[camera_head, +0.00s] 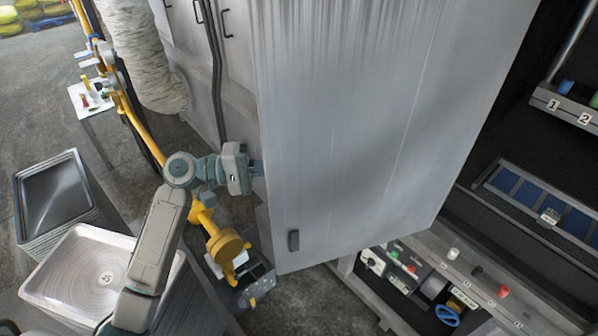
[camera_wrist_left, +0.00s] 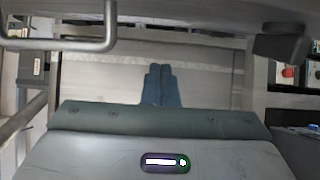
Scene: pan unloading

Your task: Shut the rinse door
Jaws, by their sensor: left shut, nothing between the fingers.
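My right gripper is not in view.
Shallow metal trays (camera_head: 95,275) are stacked at the lower left, with a darker tray (camera_head: 52,195) behind. A control panel with knobs and a blue valve wheel (camera_head: 448,315) is below the door. A numbered shelf (camera_head: 565,105) is at the right. Grey floor shows at the left.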

